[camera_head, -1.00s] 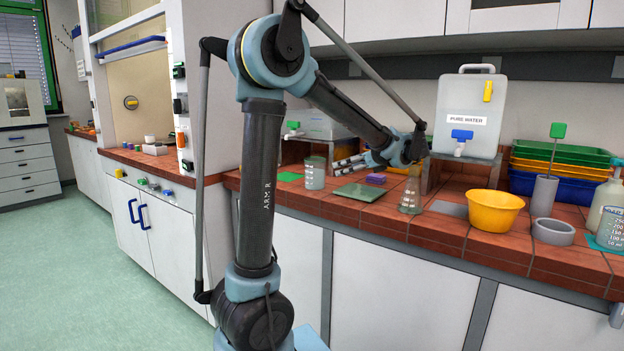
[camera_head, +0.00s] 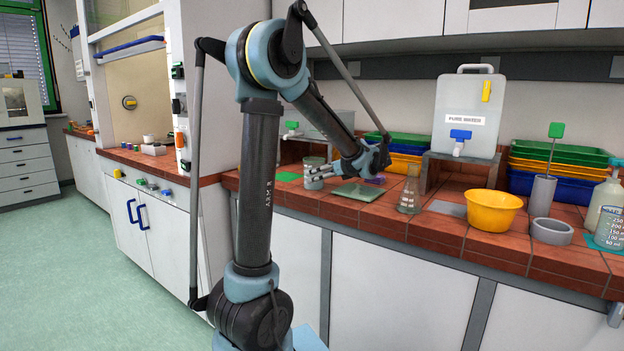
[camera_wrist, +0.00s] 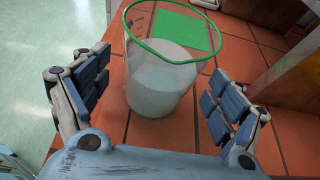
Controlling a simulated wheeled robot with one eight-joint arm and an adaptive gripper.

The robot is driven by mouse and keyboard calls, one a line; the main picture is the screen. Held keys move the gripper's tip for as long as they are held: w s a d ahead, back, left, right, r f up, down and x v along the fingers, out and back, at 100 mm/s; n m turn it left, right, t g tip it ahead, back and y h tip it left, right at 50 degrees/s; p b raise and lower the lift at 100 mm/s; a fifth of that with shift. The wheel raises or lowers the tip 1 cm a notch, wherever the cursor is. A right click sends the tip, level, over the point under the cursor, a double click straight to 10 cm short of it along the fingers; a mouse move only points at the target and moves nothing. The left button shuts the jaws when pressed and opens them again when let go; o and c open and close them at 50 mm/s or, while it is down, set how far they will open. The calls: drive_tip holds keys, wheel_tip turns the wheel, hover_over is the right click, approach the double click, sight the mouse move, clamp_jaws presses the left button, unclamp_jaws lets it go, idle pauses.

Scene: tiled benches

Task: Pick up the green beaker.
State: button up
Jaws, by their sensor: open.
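The green beaker (camera_wrist: 160,82) is a clear glass with a green rim and pale contents. It stands upright on the red tiled bench in the wrist view. In the head view the beaker (camera_head: 314,181) is near the bench's front edge, left of the flask, and its lower right part is close to my fingers. My gripper (camera_wrist: 152,100) is open, with one finger on each side of the beaker. A gap shows between each finger and the glass. My gripper (camera_head: 318,174) points left toward the beaker in the head view.
A green square mat (camera_wrist: 185,30) lies just behind the beaker. In the head view a flat green plate (camera_head: 358,192) and a conical flask (camera_head: 409,195) are to the right. A yellow bowl (camera_head: 492,213) stands further right. The bench edge is close in front.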

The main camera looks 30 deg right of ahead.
sight(314, 175)
drive_tip(key=shift+x, duration=1.6)
drive_tip(key=shift+r, duration=0.1)
drive_tip(key=c, duration=1.3)
drive_tip(key=shift+c, duration=0.2)
wheel_tip(314, 175, up, 10)
drive_tip(key=o, duration=0.3)
drive_tip(key=c, duration=0.3)
